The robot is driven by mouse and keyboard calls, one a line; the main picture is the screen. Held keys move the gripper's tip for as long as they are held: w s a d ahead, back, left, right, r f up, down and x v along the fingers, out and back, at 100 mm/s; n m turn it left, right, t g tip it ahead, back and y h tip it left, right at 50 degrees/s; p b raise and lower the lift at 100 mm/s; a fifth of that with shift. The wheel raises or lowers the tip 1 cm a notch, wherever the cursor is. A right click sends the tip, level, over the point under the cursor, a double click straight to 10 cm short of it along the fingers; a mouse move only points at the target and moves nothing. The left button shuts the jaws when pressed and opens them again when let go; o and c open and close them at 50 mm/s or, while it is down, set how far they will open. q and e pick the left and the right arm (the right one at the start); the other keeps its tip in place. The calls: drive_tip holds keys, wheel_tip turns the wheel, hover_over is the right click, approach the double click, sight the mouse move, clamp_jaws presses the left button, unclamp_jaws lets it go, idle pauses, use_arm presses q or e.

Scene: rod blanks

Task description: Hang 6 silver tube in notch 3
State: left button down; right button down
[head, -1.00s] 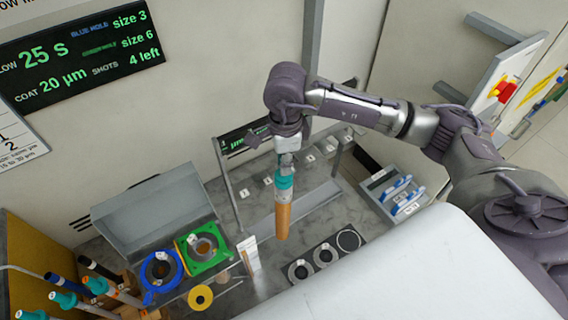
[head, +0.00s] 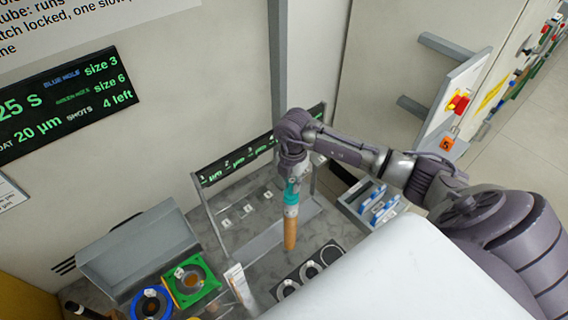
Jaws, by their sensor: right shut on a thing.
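My right gripper (head: 292,175) points down and is shut on the teal top of a tube (head: 290,230). The tube hangs upright below it. Its body looks copper-orange, not silver. A rack (head: 207,212) with a lit, numbered display bar (head: 236,160) stands behind and left of the gripper. Small white number tags (head: 247,209) show below the bar. The tube is in front of the rack's right part; I cannot tell whether it touches it. My left gripper is not in view.
A green fixture (head: 212,277) and a blue ring fixture (head: 136,307) stand at lower left, before a grey open-lidded box (head: 140,250). A tray with blue-and-white items (head: 352,209) lies further right.

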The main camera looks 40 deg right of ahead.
sight(288, 190)
drive_tip(key=shift+f+b, duration=0.3)
drive_tip(key=shift+f, duration=0.15)
drive_tip(key=f+b, duration=0.2)
drive_tip(key=w+f+b, duration=0.1)
drive_tip(key=f+b, duration=0.1)
drive_tip(key=f, duration=0.1)
drive_tip(key=shift+f+b, duration=0.1)
drive_tip(key=shift+b, duration=0.3)
drive_tip(key=shift+w+f, duration=0.15)
drive_tip(key=shift+f, duration=0.05)
drive_tip(key=shift+w+r, duration=0.15)
drive_tip(key=shift+r, duration=0.05)
drive_tip(key=shift+w, duration=0.15)
drive_tip(key=shift+w+a+b, duration=0.1)
drive_tip(key=shift+w+b, duration=0.5)
drive_tip(key=shift+b, duration=0.05)
drive_tip(key=shift+w, duration=0.2)
drive_tip(key=shift+w, duration=0.1)
idle(0.4)
